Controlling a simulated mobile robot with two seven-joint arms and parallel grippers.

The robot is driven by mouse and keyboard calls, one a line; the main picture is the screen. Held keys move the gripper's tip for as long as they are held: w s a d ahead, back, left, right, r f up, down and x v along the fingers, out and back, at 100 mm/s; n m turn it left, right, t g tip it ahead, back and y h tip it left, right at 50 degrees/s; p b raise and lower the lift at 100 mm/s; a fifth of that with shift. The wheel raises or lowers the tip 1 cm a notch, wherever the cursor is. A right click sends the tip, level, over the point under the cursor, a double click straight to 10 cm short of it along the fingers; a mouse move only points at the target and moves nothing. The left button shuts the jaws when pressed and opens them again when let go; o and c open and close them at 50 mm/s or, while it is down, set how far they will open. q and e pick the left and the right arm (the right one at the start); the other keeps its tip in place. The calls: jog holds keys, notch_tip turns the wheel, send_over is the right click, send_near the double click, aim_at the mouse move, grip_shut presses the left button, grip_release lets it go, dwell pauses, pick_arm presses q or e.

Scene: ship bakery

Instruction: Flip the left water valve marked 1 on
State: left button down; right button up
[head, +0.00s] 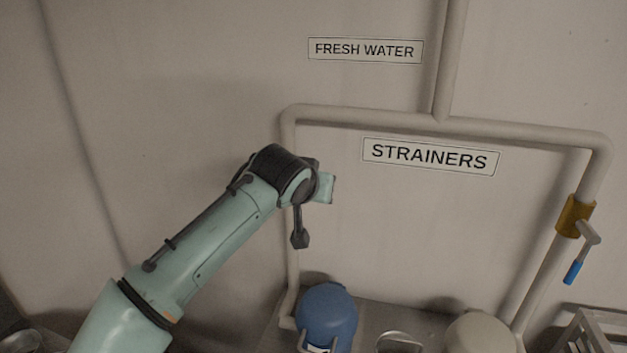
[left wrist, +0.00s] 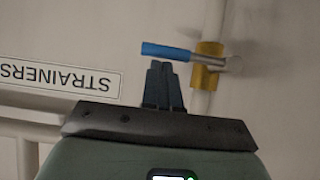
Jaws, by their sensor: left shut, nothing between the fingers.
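In the left wrist view, which is upside down, a water valve with a brass body (left wrist: 208,66) sits on a pale pipe. Its lever, with a blue grip (left wrist: 167,51), sticks out to the left, across the pipe. My left gripper (left wrist: 163,66) is shut and empty. Its dark fingertips appear right beside the blue grip; I cannot tell whether they touch it. In the head view my left arm's wrist covers this part of the left pipe (head: 290,262), so the valve is hidden there. No mark 1 is visible. My right gripper is out of view.
Another valve (head: 575,216) with a blue-gripped lever hanging down is on the right pipe. The STRAINERS sign (head: 430,157) and FRESH WATER sign (head: 365,50) are on the wall. A blue domed container (head: 326,312) and a pale one (head: 480,334) stand below.

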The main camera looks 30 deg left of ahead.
pick_arm(q)
jog(key=shift+w+f, duration=0.2)
jog(key=shift+w, duration=0.05)
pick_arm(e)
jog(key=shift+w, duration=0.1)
pick_arm(q)
jog(key=shift+f, duration=0.1)
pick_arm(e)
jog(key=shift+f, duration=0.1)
pick_arm(q)
jog(key=s+a+f+m+t+y+b, duration=0.1)
jog(key=a+f+m+y+b, duration=0.5)
jog(key=f+m+y+b, duration=0.4)
notch_tip(320, 180, down, 2)
jog(key=m+b, duration=0.1)
jog(key=b, duration=0.4)
jog(key=shift+s+f+m+y, duration=0.2)
jog(key=shift+s+m+y, duration=0.1)
jog(key=shift+y, duration=0.1)
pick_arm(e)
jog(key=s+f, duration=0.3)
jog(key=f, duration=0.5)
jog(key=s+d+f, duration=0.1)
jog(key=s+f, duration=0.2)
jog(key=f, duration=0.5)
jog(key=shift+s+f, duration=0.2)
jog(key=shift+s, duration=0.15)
pick_arm(q)
jog(key=shift+t, duration=0.3)
